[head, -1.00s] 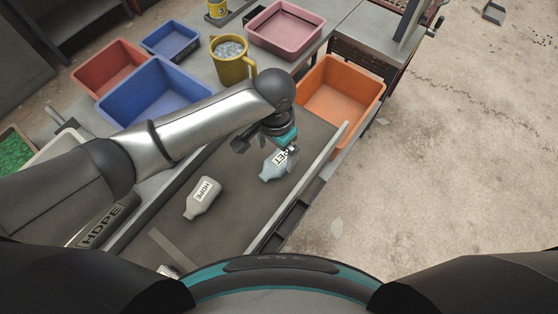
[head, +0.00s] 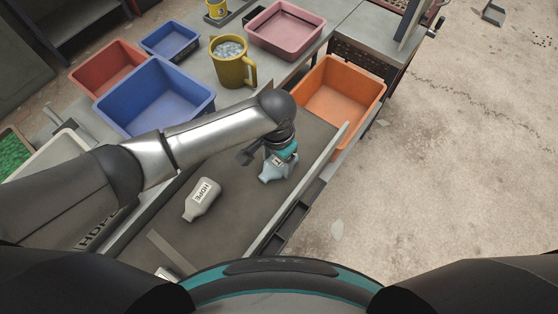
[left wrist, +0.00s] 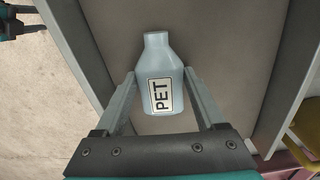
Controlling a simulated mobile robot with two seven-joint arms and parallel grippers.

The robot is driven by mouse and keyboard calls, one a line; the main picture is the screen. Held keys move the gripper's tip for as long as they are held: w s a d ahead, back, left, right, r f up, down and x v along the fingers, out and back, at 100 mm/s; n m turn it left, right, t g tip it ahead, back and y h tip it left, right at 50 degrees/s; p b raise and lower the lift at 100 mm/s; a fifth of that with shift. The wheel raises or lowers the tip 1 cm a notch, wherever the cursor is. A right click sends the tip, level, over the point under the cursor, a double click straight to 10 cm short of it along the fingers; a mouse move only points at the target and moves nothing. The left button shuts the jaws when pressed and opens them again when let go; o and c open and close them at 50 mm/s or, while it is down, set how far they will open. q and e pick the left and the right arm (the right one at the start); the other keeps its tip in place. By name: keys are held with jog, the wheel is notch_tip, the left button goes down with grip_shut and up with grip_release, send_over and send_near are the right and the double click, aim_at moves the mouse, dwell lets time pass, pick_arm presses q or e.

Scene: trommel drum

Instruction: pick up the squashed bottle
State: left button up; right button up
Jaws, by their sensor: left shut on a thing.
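The squashed bottle, pale blue with a PET label, shows between the fingers in the left wrist view (left wrist: 160,65) and on the dark belt in the head view (head: 272,172). My left gripper (left wrist: 160,90) is shut on the bottle, one finger on each side of its body. In the head view my left gripper (head: 281,160) is over the bottle and hides part of it. I cannot tell whether the bottle is clear of the belt (head: 245,200).
A white HDPE bottle (head: 202,200) lies on the belt to the left. An orange bin (head: 375,100) stands beyond the belt. A blue bin (head: 120,125), a pink tray (head: 262,45) and a yellow jug (head: 245,75) stand at the back. A raised rail (head: 325,165) edges the belt.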

pick_arm(q)
jog(key=c, duration=0.6)
